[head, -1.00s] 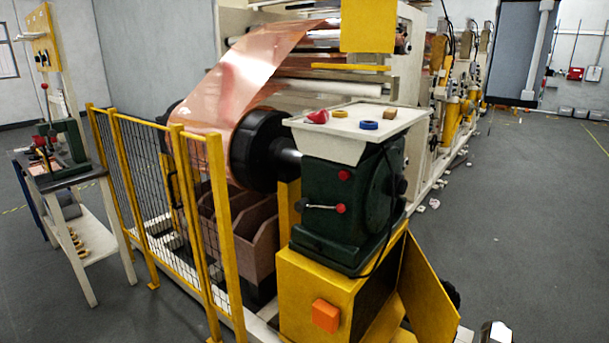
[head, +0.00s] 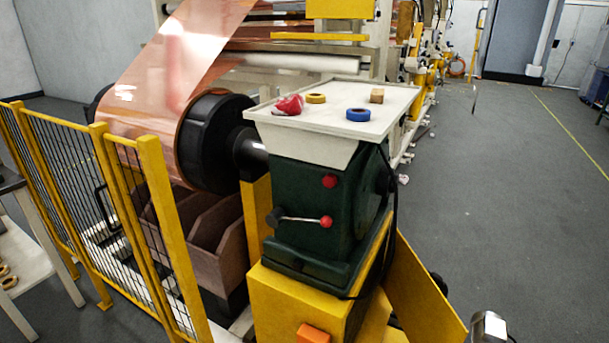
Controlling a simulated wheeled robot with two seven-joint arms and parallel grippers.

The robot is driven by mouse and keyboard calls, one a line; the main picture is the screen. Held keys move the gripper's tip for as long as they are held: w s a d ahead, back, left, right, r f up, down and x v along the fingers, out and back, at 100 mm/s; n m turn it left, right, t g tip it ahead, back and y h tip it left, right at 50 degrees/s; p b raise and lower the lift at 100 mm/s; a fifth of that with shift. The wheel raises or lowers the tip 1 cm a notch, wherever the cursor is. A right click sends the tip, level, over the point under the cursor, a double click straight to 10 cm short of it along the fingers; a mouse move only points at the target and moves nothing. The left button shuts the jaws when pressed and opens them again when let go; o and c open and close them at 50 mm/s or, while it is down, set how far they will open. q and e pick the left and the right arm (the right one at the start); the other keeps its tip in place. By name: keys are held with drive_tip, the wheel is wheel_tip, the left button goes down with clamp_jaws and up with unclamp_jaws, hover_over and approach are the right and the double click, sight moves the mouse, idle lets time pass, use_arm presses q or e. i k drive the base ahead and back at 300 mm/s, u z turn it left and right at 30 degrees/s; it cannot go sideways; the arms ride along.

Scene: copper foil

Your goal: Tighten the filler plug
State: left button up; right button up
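A dark green gearbox (head: 316,218) stands on a yellow pedestal (head: 290,303) in the middle of the head view. A round red plug or knob (head: 330,181) sits high on its near face; I take this as the filler plug, but cannot tell for sure or see how tight it is. No gripper shows; only a silver and dark piece (head: 488,329), perhaps part of my arm, shows at the bottom right edge.
A white tray (head: 345,95) on the gearbox holds a red item (head: 290,104), yellow ring (head: 316,98), blue ring (head: 358,115) and tan block (head: 376,95). A yellow mesh fence (head: 158,215) stands left. An open yellow panel (head: 425,290) juts out right.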

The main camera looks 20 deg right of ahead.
sight(329, 180)
drive_tip(key=z, duration=0.5)
drive_tip(key=i, duration=0.9)
drive_tip(key=z, duration=0.65)
